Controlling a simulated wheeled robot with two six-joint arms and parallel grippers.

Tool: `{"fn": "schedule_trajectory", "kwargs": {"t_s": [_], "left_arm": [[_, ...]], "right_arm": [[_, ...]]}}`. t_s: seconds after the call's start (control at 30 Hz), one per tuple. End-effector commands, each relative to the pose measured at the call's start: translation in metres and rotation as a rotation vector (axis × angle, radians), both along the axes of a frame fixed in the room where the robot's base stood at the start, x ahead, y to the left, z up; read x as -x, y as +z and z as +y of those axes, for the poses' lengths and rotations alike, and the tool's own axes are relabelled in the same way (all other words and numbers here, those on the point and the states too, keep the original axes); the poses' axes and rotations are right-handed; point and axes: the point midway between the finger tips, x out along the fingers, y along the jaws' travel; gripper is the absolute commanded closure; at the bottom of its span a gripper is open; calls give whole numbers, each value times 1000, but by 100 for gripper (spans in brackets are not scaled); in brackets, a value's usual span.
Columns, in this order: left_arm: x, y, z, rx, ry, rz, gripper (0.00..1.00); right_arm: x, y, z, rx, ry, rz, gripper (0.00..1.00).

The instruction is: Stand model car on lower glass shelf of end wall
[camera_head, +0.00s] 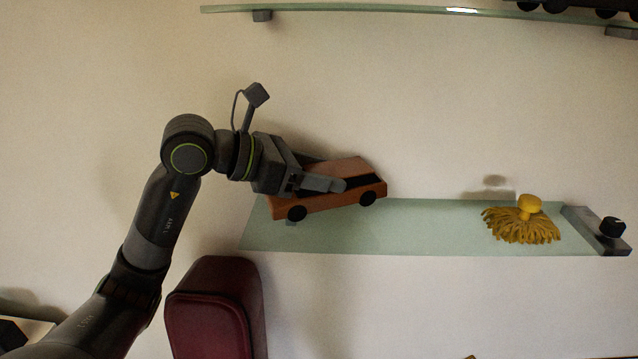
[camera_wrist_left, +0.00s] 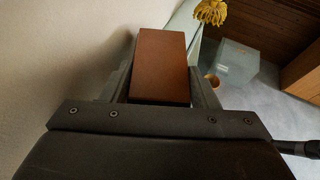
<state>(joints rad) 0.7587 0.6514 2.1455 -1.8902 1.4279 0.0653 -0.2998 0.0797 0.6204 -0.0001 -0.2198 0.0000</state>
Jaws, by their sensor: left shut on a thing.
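The orange-brown model car (camera_head: 345,172) with black wheels and dark windows is in my left gripper (camera_head: 325,180), whose fingers are shut on its sides. In the head view the car is tilted a little, its right end higher, in front of the left part of the lower glass shelf (camera_head: 400,235). I cannot tell whether its wheels touch the glass. In the left wrist view the car (camera_wrist_left: 160,65) shows as a plain brown block end between the two fingers (camera_wrist_left: 160,85). My right gripper is not in view.
A yellow mop-like head (camera_head: 522,222) and a grey block with a black knob (camera_head: 598,232) stand on the shelf's right part. The shelf's middle is clear. The upper glass shelf (camera_head: 350,11) runs above. A dark red rounded object (camera_head: 213,310) is below the left end.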

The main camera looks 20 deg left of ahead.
Motion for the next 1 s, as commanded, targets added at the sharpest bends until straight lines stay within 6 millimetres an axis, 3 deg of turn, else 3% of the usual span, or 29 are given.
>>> {"fn": "schedule_trajectory", "kwargs": {"t_s": [0.37,0.83,0.87,1.0], "left_arm": [[-2,-30,1,3,0,0,83],[-3,-39,1,1,0,-2,83],[-3,-38,1,0,0,0,42],[-3,-38,1,1,0,1,24]], "right_arm": [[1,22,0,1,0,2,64],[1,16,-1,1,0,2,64],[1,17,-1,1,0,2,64],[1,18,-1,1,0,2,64]]}}
